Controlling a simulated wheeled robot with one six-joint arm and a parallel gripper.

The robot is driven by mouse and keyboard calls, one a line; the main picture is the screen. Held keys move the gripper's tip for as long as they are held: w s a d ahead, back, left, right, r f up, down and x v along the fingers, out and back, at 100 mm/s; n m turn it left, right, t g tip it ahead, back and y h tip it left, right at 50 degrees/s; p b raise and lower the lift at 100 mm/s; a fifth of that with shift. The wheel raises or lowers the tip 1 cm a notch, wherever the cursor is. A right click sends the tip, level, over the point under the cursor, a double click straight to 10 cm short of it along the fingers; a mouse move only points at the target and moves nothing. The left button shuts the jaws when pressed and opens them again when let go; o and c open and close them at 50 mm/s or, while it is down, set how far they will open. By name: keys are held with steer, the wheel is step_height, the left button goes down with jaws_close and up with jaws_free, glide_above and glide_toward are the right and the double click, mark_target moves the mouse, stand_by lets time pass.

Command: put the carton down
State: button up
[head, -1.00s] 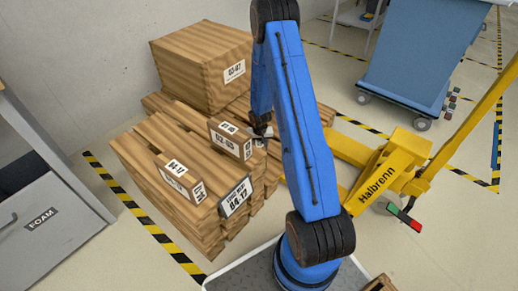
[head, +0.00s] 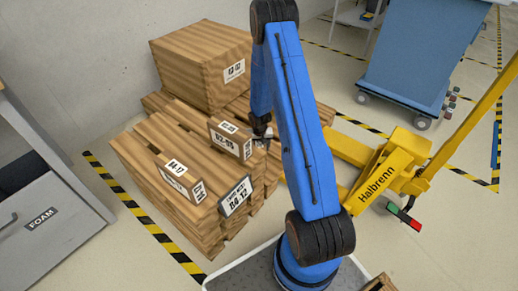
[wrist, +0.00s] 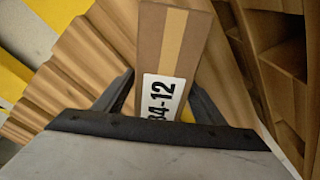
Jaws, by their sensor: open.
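In the wrist view a brown carton (wrist: 172,40) with a yellowish tape strip and a white label reading about 84-12 lies between the fingers of my gripper (wrist: 163,82). The fingers are open, one on each side of it. In the head view my gripper (head: 263,136) is low over the right part of the wooden stack, partly hidden by my blue arm. A labelled carton (head: 231,139) stands just left of it. I cannot tell whether this is the carton between the fingers. Another carton (head: 180,178) lies at the stack's front left.
A sign (head: 236,196) reading about 84-12 hangs at the stack's front edge. A large wooden box (head: 190,70) stands at the back. A yellow pallet truck (head: 390,165) is on the right, a blue covered cart (head: 418,50) behind it. A grey cabinet (head: 45,235) stands left.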

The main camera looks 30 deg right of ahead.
steer(key=r, duration=0.4)
steer(key=s+r, duration=0.1)
steer(key=r, duration=0.3)
steer(key=a+r, duration=0.1)
steer(key=r, duration=0.3)
steer(key=shift+s+r, duration=0.1)
steer(key=shift+s, duration=0.2)
steer(key=s+a+r+n, duration=0.1)
steer(key=s+a+r, duration=0.25)
steer(key=r, duration=0.65)
steer(key=s+a+r+t, duration=0.1)
steer(key=s+a+r, duration=0.25)
steer(key=r, duration=0.55)
steer(key=s+a+r+n, duration=0.1)
steer(key=s+a+r, duration=0.25)
steer(key=r, duration=0.65)
steer(key=s+a+r+n, duration=0.1)
steer(key=s+r, duration=0.3)
steer(key=s, duration=0.5)
steer(key=s+a+r+n+t, duration=0.1)
steer(key=s+a+r, duration=0.3)
steer(key=s, duration=0.5)
steer(key=s+a+r+n+t, duration=0.1)
steer(key=s+a+r, duration=0.2)
steer(key=s, duration=0.6)
steer(key=shift+r+y, duration=0.4)
steer(key=shift+r, duration=0.25)
